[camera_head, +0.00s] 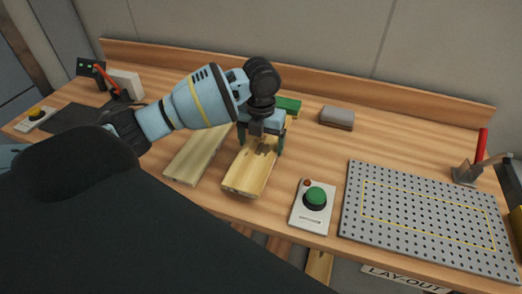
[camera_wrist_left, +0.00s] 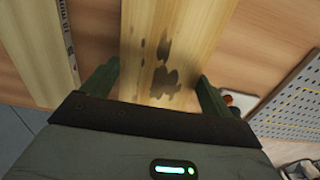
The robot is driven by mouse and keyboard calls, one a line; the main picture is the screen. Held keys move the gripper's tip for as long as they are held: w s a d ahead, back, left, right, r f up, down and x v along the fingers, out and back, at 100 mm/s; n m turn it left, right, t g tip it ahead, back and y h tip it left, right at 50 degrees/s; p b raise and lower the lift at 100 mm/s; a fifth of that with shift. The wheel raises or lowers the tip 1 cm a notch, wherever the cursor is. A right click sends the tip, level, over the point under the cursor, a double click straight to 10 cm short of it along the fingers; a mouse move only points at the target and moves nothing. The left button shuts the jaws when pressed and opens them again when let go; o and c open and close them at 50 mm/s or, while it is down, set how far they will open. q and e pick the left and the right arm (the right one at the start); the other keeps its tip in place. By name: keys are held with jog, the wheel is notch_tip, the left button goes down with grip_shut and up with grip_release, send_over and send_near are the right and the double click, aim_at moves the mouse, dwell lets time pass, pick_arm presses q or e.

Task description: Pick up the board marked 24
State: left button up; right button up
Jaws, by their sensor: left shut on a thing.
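My left gripper (camera_head: 262,145) reaches down over the right one of two pale wooden boards. It is shut on this stained board (camera_head: 246,174), with one finger at each long side. In the left wrist view the stained board (camera_wrist_left: 178,30) runs between the fingers of my left gripper (camera_wrist_left: 160,85) and shows dark blotches on its face. I cannot read a 24 on it. The other board (camera_head: 198,153) lies just to the left, apart from it; it also shows in the left wrist view (camera_wrist_left: 30,50), with small print along its edge. My right gripper is not in view.
A button box (camera_head: 312,218) with a green button stands right of the stained board. A perforated metal plate (camera_head: 425,218) fills the bench's right side. A green object (camera_head: 290,105) and a grey block (camera_head: 337,117) lie behind. The wooden bench (camera_head: 385,140) is clear near the back right.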

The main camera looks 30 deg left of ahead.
aim_at(261, 146)
pick_arm(q)
notch_tip(261, 146, up, 6)
jog(key=shift+r, duration=0.15)
